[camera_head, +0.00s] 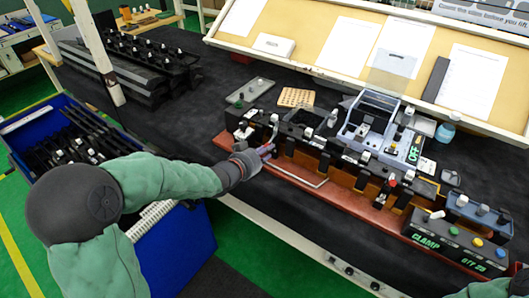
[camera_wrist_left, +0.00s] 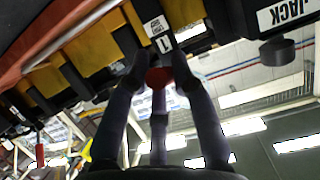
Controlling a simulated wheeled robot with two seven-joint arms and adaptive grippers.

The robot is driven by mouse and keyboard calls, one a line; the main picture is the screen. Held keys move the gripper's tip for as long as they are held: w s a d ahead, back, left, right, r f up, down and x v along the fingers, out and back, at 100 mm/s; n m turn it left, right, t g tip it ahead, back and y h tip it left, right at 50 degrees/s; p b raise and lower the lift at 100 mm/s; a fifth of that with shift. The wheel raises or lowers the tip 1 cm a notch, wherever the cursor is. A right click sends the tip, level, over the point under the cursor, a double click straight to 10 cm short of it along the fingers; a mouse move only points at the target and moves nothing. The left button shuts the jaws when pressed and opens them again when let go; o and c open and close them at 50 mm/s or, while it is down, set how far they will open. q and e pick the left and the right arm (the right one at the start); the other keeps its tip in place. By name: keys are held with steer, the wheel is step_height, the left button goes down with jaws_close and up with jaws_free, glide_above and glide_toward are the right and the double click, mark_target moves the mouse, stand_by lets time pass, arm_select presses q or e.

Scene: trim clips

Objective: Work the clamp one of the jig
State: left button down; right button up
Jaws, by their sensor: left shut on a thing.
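The jig (camera_head: 330,187) is a long red-brown base with black blocks and clamps along it, on the dark bench. My left gripper (camera_head: 267,151) is at its left front end. In the left wrist view, the fingers of my left gripper (camera_wrist_left: 160,75) are closed around a red knob (camera_wrist_left: 158,77). The knob sits just by a white label reading 1 (camera_wrist_left: 164,44), which marks clamp one. The fingers cover part of the knob, and the clamp's lever is mostly hidden. My right gripper is not in view; only a bit of my right arm shows at the bottom right corner.
A CLAMP control box (camera_head: 455,243) with coloured buttons stands at the right front. A blue bin (camera_head: 160,255) is below the bench at left. Black racks (camera_head: 135,65) lie at the back left. Dark bench top is bare between racks and jig.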

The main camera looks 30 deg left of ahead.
arm_select(q)
steer(key=c, duration=1)
jaws_free()
steer(key=shift+f, duration=0.1)
steer(key=v, duration=1.2)
